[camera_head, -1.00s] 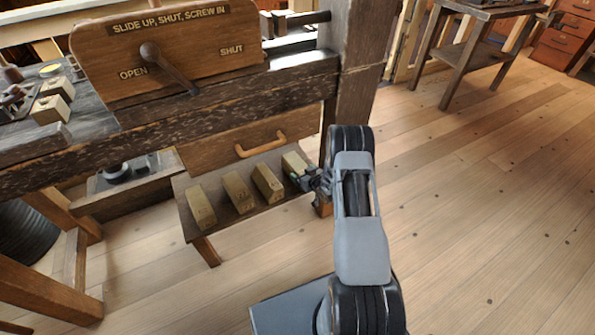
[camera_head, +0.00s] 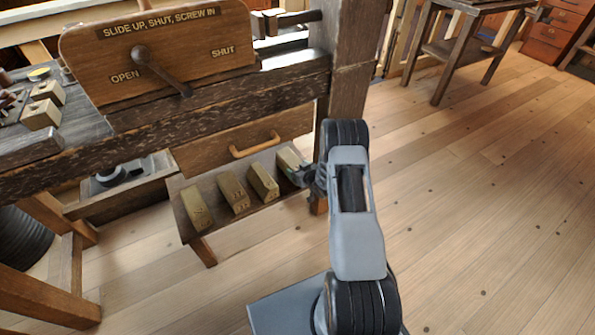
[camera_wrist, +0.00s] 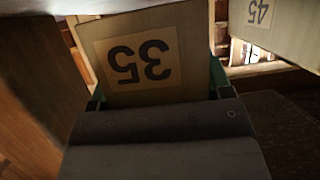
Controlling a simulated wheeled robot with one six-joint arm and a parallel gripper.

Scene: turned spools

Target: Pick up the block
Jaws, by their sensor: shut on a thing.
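A pale wooden block (camera_head: 289,157) is at the right end of a low shelf (camera_head: 222,218) in the head view. My gripper (camera_head: 304,174) reaches it from the right and is shut on it. In the wrist view the same block (camera_wrist: 190,57) fills the upper middle, with a label reading 35 upside down, between the two fingers (camera_wrist: 157,90). The head view does not show clearly whether its underside touches the shelf.
Several similar blocks stand in a row to the left, the nearest being one block (camera_head: 263,180); a block labelled 45 (camera_wrist: 285,30) shows in the wrist view. A drawer (camera_head: 215,145) and bench beam (camera_head: 200,112) are behind and above. Open floor (camera_head: 470,200) lies right.

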